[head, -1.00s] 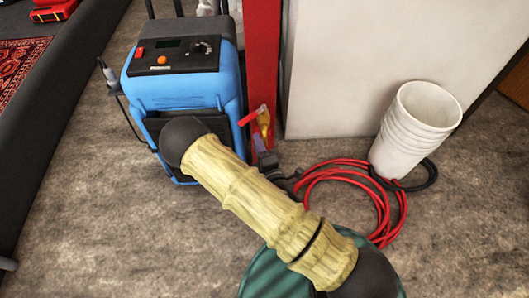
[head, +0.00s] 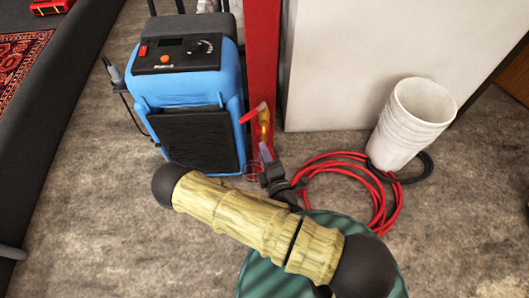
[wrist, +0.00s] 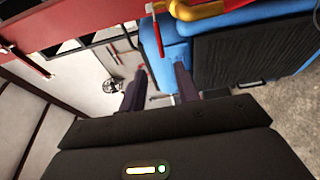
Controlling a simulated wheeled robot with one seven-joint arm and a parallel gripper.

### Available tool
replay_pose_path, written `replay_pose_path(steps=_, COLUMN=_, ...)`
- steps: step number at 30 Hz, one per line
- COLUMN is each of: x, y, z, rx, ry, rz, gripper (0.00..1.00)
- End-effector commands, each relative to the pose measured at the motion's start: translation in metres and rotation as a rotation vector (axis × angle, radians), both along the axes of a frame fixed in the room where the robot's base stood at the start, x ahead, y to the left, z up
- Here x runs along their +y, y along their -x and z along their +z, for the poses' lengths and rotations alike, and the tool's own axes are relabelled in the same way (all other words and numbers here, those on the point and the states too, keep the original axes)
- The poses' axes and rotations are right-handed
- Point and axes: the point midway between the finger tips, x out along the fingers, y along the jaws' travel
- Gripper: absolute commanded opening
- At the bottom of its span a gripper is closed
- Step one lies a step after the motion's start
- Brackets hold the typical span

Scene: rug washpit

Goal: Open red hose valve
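The valve has a red lever handle (head: 252,113) and a brass body (head: 264,128) and sits low on the red post in the head view. In the wrist view the brass body (wrist: 200,11) is at the top edge. The thin red handle (wrist: 155,50) extends down from it, appearing between my two fingers. My gripper (wrist: 160,68) is open, with a wide gap between the fingers. In the head view my gripper (head: 268,160) is just below the valve, small and partly hidden by my arm. I cannot tell whether a finger touches the handle.
A blue machine (head: 188,95) stands close to the left of the valve. A coiled red hose (head: 335,158) and stacked white buckets (head: 413,120) are to the right, by a white wall panel (head: 370,65). A patterned rug (head: 20,62) lies at far left.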

Motion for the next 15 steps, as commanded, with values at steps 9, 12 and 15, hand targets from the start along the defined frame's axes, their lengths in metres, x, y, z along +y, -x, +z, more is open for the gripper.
replay_pose_path(steps=9, x=-0.019, y=-0.019, z=0.000, rx=0.097, ry=-0.104, rz=-0.153, gripper=0.00)
replay_pose_path(steps=12, x=-0.037, y=-0.033, z=-0.003, rx=0.196, ry=-0.208, rz=-0.293, gripper=0.00)
replay_pose_path(steps=15, x=-0.056, y=-0.044, z=-0.007, rx=0.314, ry=-0.331, rz=-0.446, gripper=0.00)
